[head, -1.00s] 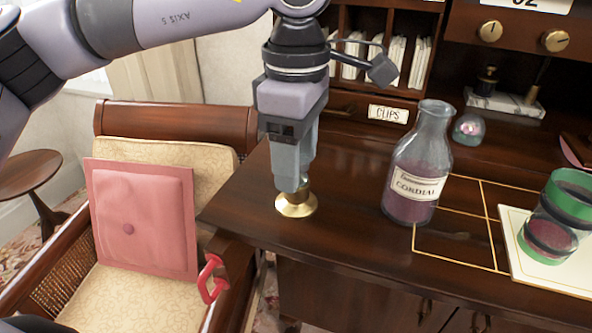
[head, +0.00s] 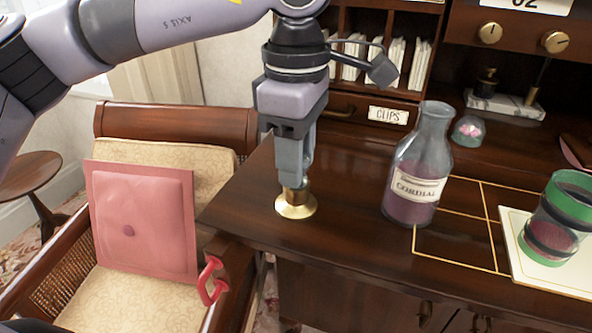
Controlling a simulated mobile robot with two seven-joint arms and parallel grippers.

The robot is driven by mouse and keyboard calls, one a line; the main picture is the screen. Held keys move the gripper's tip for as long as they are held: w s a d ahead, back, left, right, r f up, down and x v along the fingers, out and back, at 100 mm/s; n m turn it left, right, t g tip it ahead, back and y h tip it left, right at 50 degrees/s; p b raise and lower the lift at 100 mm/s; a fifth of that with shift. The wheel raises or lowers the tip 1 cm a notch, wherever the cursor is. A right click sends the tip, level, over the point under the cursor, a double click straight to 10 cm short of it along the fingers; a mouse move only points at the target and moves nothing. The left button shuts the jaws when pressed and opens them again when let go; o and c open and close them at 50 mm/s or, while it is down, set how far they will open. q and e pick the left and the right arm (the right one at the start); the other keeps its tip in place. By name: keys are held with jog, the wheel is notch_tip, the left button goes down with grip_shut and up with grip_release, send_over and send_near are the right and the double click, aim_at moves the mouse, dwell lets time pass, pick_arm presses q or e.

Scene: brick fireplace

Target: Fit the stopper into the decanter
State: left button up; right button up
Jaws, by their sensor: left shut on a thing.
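The decanter (head: 416,172) is a clear glass bottle with a "CORDIAL" label and dark red liquid. It stands upright on the desk, and its mouth at the top is uncovered. My left gripper (head: 293,184) points down to the left of the decanter. It is shut on the narrow upper part of a brass piece (head: 296,207) with a wide, flared round base. The base appears to rest on the desk top near the front left corner. This piece may be the stopper; its upper end is hidden by the fingers. My right gripper is not in view.
Right of the decanter are gold inlay lines, then a white board (head: 545,270) with a green-banded glass (head: 556,215). A small glass dome (head: 468,131) stands behind the decanter. A chair with a pink cushion (head: 143,221) is at left. Desk between brass piece and decanter is clear.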

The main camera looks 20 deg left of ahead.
pick_arm(q)
jog(key=shift+r+p, duration=1.1)
jog(key=shift+r, duration=0.45)
jog(key=shift+r+p, duration=0.4)
jog(key=shift+r, duration=0.15)
